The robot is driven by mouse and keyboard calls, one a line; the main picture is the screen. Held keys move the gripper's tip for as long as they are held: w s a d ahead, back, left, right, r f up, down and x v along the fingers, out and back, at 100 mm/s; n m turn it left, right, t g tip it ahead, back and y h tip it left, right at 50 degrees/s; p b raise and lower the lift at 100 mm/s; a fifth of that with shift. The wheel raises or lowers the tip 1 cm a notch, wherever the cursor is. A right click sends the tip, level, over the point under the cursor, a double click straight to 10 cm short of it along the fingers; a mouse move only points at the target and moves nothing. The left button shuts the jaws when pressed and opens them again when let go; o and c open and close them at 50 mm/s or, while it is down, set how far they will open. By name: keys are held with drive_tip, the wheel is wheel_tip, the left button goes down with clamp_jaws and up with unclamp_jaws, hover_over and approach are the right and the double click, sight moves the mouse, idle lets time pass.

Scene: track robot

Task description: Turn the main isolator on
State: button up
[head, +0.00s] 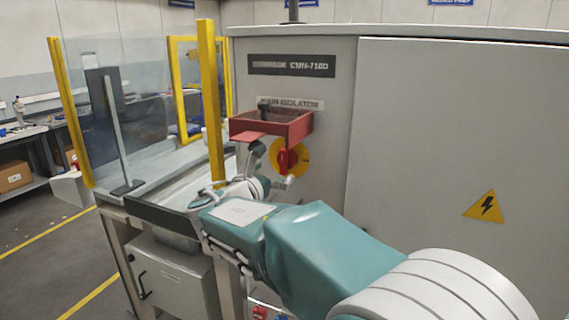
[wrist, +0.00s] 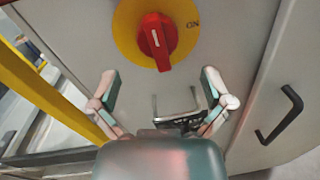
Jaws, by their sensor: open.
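The main isolator is a red rotary handle (head: 288,161) on a yellow disc (head: 303,152), on the grey cabinet front below the "MAIN ISOLATOR" label. In the wrist view the red handle (wrist: 157,42) stands near upright with a white mark along it. The yellow disc (wrist: 128,30) carries the word ON to the right of the handle. My gripper (head: 270,169) is in front of the cabinet, close to the disc. In the wrist view my gripper (wrist: 160,80) is open and empty, its fingers spread either side of and below the handle, not touching it.
A red open tray (head: 295,127) with a dark object in it juts out just above the isolator. A yellow post (head: 212,105) and clear guard panels stand to the left. A black door handle (wrist: 280,115) shows at right in the wrist view.

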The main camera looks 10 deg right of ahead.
sight(280, 165)
drive_tip(key=x, duration=0.3)
drive_tip(key=shift+w+a, duration=0.1)
drive_tip(key=shift+w, duration=0.4)
drive_tip(key=shift+w+d, duration=0.35)
drive_tip(key=shift+d, duration=0.3)
drive_tip(key=shift+a, duration=0.15)
drive_tip(key=c, duration=1.1)
